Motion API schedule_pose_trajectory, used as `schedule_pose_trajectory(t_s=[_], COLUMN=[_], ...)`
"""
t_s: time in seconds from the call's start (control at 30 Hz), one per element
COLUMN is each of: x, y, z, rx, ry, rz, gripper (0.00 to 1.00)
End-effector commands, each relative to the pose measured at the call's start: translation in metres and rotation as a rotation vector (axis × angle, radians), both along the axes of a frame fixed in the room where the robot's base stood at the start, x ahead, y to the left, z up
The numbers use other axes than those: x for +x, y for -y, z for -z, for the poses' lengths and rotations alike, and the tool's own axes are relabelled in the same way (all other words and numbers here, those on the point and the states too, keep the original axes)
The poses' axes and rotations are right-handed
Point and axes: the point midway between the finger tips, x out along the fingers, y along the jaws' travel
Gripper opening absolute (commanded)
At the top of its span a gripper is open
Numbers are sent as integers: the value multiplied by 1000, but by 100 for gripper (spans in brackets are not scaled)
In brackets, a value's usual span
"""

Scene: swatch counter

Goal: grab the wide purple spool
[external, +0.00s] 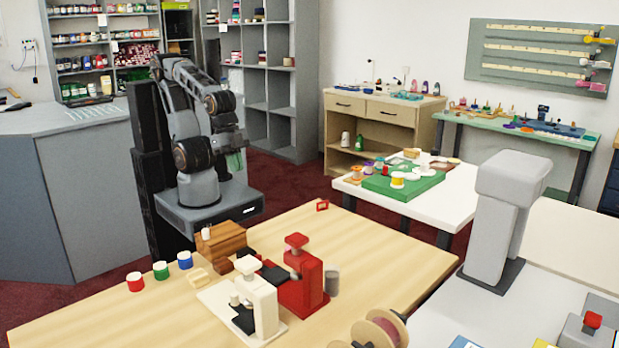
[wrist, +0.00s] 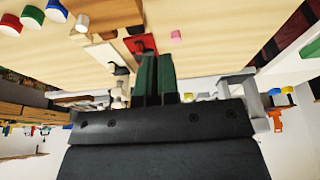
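I cannot make out for certain which spool is the wide purple one. A large wooden-flanged spool (external: 381,329) with dull mauve-pink thread lies on its side at the bottom edge of the external view, partly cut off. A small purple object (external: 510,125) is on the far green-topped bench, too small to identify. My gripper (external: 238,162) hangs above my base, behind the wooden table and far from both. In the wrist view its two green fingers (wrist: 158,80) stand close together with nothing seen between them. No purple spool is clear in the wrist view.
Red (external: 135,281), green (external: 160,270) and blue (external: 185,260) spools stand on the wooden table (external: 380,250). Cream (external: 258,305) and red (external: 303,285) machines and a brown wooden block (external: 221,240) stand nearby. A white table with a green board (external: 415,189) is behind.

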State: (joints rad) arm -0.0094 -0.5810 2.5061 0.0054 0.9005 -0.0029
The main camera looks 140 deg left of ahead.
Motion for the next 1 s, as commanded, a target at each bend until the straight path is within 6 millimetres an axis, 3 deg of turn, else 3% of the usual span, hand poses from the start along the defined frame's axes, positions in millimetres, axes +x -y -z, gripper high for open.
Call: schedule_pose_trajectory(t_s=[0.07,0.53,0.83,0.93,1.0], x=[0,0,0,-1,-4], y=[0,0,-7,-29,-53], z=[0,0,3,18,37], rx=[0,0,0,-3,-11], ry=[0,0,-2,-41,-96], rz=[0,0,-31,-119,-219], gripper=[11,55,55,55,55])
